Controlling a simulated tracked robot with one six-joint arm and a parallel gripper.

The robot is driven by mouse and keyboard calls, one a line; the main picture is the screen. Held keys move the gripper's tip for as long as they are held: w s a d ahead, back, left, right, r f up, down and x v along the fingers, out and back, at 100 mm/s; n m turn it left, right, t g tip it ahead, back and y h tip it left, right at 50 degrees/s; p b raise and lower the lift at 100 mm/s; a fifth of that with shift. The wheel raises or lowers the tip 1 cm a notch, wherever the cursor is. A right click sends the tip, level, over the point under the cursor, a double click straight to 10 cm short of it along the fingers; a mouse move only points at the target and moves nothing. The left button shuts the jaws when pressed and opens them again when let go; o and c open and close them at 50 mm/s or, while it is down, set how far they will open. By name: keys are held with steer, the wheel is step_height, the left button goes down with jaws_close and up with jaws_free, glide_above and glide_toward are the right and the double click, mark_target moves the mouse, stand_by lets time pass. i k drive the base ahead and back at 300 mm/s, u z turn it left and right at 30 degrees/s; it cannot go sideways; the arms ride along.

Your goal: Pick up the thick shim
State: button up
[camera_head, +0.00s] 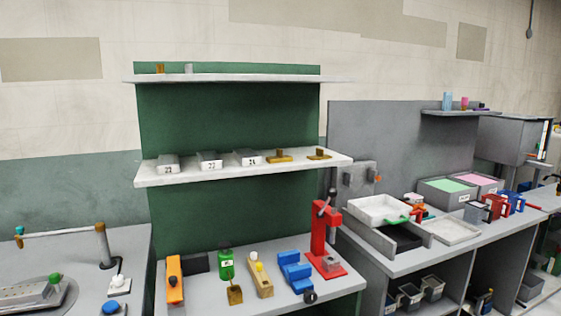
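No piece in view can be told for sure as the thick shim. Two flat brass-coloured pieces with upright tabs, a left one (279,157) and a right one (318,154), lie at the right end of the middle shelf (205,178). The left one looks a little larger, but their thickness is too small to judge. Left of them on the same shelf stand grey blocks marked 22 (210,162) and 24 (248,158), and another numbered grey block (169,164). My gripper is not in view.
Below, the bench (215,300) holds an orange tool (174,280), a green bottle (226,265), a blue vise (294,272) and a tall red press (322,232). The top shelf (230,78) is mostly bare. White trays (382,210) stand on the right bench.

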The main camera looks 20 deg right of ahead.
mark_target(279, 158)
steer(key=k, duration=0.6)
steer(key=u, duration=0.25)
steer(key=i, duration=1.45)
steer(key=u, duration=0.35)
